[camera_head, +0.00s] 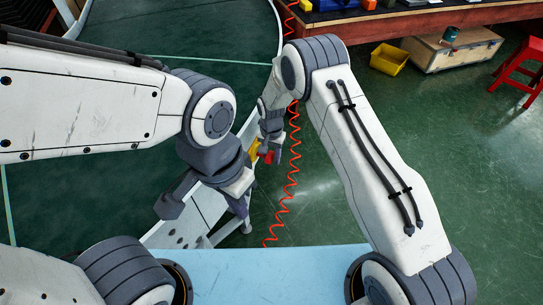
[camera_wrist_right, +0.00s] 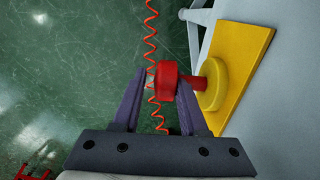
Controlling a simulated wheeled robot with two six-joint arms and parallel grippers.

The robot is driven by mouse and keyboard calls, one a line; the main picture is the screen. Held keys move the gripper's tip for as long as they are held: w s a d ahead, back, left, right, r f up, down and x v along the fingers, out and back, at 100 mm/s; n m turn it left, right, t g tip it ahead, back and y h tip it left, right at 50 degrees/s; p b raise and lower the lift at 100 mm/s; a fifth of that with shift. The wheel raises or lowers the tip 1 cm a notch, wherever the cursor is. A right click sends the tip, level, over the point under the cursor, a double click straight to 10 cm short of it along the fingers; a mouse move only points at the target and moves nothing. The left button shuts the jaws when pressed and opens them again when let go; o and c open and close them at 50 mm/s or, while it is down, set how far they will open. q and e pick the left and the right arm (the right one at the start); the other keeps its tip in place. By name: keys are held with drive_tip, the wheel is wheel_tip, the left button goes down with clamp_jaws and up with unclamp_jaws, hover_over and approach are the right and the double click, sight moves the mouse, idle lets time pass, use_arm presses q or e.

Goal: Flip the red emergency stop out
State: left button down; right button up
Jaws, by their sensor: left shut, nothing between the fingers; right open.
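The red emergency stop (camera_wrist_right: 167,82) is a red knob on a short stem. The stem comes from a round yellow collar (camera_wrist_right: 214,86) on a yellow plate (camera_wrist_right: 244,62) fixed to the conveyor's side. In the head view the red stop (camera_head: 267,157) is small and partly covered. My right gripper (camera_wrist_right: 162,88) is open, with the knob showing between its fingers; whether they touch it I cannot tell. In the head view my right gripper (camera_head: 273,146) is at the stop. My left gripper (camera_head: 175,203) is shut and empty, lower left, over the conveyor's edge; its fingertips are hard to make out.
The curved conveyor (camera_head: 90,200) with a green belt fills the left. A coiled red cable (camera_head: 292,180) hangs to the right of the stop. A workbench (camera_head: 400,22), yellow bin (camera_head: 388,60) and red stool (camera_head: 520,70) stand farther back. The green floor is clear at right.

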sight(271, 154)
wheel_tip(271, 154, up, 10)
drive_tip(key=shift+r, duration=0.25)
idle(0.6)
drive_tip(key=s+a+r+n+p, duration=0.1)
drive_tip(key=s+r+n+p, duration=0.15)
drive_tip(key=r, duration=0.35)
drive_tip(key=s+a+r+n+p, duration=0.1)
drive_tip(key=s+r, duration=0.3)
drive_tip(key=r, duration=0.2)
drive_tip(key=s+d+r+n+p, duration=0.1)
drive_tip(key=s+r+n+p, duration=0.1)
drive_tip(key=s+r, duration=0.3)
drive_tip(key=s+d+r+n+p, duration=0.2)
drive_tip(key=s+r, duration=0.4)
drive_tip(key=s, duration=0.6)
drive_tip(key=s+d+r+n+y+p, duration=0.1)
drive_tip(key=s+r+n, duration=0.3)
drive_tip(key=s, duration=0.5)
drive_tip(key=shift+d+r+n+p, duration=0.35)
drive_tip(key=shift+d+r+p, duration=0.1)
drive_tip(key=shift+r+p, duration=0.3)
drive_tip(key=shift+w+a, duration=0.1)
